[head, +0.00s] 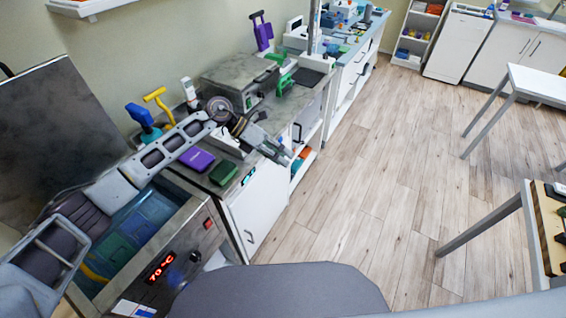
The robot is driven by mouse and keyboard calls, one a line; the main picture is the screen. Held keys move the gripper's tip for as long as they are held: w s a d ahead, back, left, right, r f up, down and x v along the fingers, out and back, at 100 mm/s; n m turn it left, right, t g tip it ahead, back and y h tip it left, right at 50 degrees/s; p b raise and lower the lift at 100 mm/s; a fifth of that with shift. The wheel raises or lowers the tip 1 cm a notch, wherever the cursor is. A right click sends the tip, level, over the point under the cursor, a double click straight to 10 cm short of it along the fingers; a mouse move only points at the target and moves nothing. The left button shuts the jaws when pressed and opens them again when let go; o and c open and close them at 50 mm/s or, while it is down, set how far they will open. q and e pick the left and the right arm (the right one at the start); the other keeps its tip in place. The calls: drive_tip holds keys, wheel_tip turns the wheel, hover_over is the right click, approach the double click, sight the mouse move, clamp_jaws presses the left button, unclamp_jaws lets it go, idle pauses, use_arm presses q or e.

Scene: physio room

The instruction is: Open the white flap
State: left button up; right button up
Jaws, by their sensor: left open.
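A white cabinet door (265,205) with a small grey bar handle (250,237) is below the counter in the head view, and it looks shut. A white front panel (457,48) also shows at the far back right. I cannot tell for sure which of these is the white flap. My left gripper (287,157) reaches over the counter from the left. It is open and empty, above and in front of the counter edge, higher than the cabinet door and apart from its handle. My right gripper is not in view.
A hot-water tank (193,243) with a red display stands open at lower left. Purple (197,160) and green (223,173) boxes lie on the counter. A grey machine (240,80) stands behind. Tables stand at right; the wooden floor (350,190) between is clear.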

use_arm(q)
drive_tip(key=shift+s+d+f, duration=0.1)
idle(0.3)
drive_tip(key=shift+d, duration=0.15)
